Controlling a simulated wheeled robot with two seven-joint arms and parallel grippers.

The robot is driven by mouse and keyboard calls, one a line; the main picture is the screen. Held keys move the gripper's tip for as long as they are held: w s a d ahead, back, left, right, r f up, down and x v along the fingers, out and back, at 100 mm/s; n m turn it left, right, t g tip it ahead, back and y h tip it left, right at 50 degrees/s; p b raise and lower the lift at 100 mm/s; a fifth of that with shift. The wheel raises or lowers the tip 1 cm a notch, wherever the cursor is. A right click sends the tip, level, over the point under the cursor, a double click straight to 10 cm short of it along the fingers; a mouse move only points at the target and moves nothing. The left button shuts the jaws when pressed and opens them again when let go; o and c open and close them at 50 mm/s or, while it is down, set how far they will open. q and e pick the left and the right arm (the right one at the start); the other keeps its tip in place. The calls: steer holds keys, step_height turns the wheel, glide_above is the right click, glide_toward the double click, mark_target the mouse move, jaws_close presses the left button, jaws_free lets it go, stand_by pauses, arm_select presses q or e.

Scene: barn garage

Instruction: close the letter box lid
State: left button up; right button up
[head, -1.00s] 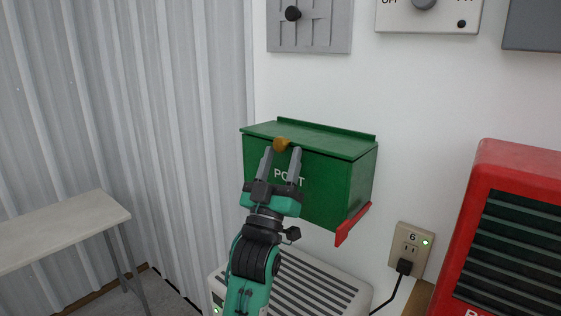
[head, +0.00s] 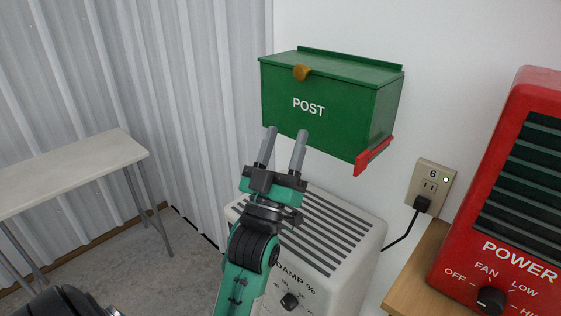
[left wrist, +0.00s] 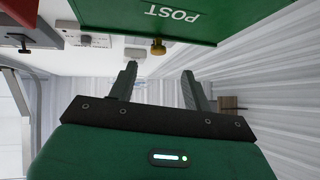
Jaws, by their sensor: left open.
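The green letter box (head: 318,108), marked POST, hangs on the white wall. Its lid (head: 340,68) lies down flat on top, with a brass knob (head: 302,73) at its front edge. A red flag (head: 373,157) is on its right side. My left gripper (head: 285,134) is open and empty, below and in front of the box, apart from the knob. In the left wrist view the box (left wrist: 150,22) and knob (left wrist: 158,47) show upside down, beyond the open fingers (left wrist: 160,80). My right gripper is not in view.
A white dehumidifier (head: 335,225) stands below the box. A red heater (head: 510,200) is on a wooden surface at the right, near a socket (head: 430,187) with a plugged cable. A bench (head: 75,170) stands at the left.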

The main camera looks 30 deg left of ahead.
arm_select(q)
steer(key=shift+v, duration=1.3)
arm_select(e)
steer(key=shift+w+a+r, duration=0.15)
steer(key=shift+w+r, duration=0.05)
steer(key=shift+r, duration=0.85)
